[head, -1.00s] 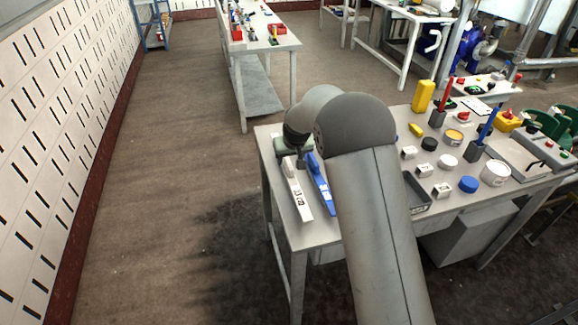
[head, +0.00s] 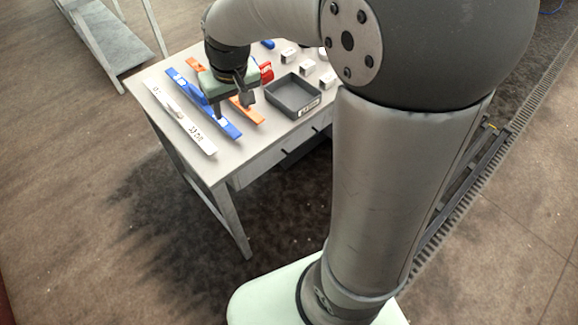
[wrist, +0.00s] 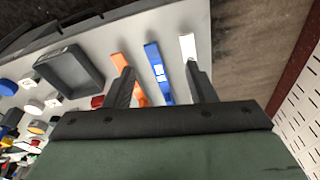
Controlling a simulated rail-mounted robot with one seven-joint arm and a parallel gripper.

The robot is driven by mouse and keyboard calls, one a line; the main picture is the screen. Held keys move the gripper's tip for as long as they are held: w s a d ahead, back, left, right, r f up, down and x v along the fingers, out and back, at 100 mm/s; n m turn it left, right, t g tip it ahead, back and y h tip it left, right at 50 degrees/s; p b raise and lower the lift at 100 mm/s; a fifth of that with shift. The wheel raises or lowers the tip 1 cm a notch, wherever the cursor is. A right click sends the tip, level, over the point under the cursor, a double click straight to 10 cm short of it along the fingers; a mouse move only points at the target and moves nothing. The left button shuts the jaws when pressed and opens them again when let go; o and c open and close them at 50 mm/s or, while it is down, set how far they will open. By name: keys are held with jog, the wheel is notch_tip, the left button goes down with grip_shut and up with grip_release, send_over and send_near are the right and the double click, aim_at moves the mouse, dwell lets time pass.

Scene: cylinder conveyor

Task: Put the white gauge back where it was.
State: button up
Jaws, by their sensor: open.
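The white gauge (head: 182,118), a long flat bar with dark marks, lies on the table along its left edge. It also shows in the wrist view (wrist: 186,44), partly hidden by the right finger. My gripper (head: 234,103) is open and empty above the blue gauge (head: 228,128), to the right of the white one. In the wrist view, my fingers (wrist: 160,70) are on either side of the blue gauge (wrist: 153,60), with the left finger over the orange gauge (wrist: 118,62). I cannot tell the exact height of the fingertips.
The orange gauge (head: 249,115) lies right of the blue one. A dark grey tray (head: 283,106) stands farther right, with a red object (head: 266,71) and small white blocks (head: 289,54) behind it. The table's left edge is close to the white gauge, with open floor beyond.

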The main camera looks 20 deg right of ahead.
jog(key=s+d+f+g, duration=0.1)
jog(key=s+d, duration=0.1)
jog(key=s, duration=0.8)
jog(key=s+d+f+m, duration=0.1)
jog(key=s+d, duration=0.2)
jog(key=s, duration=0.6)
jog(key=shift+s+d+f+m+g+h, duration=0.15)
jog(key=shift+s+d+m+g+h, duration=0.15)
jog(key=shift+s+g+h, duration=0.1)
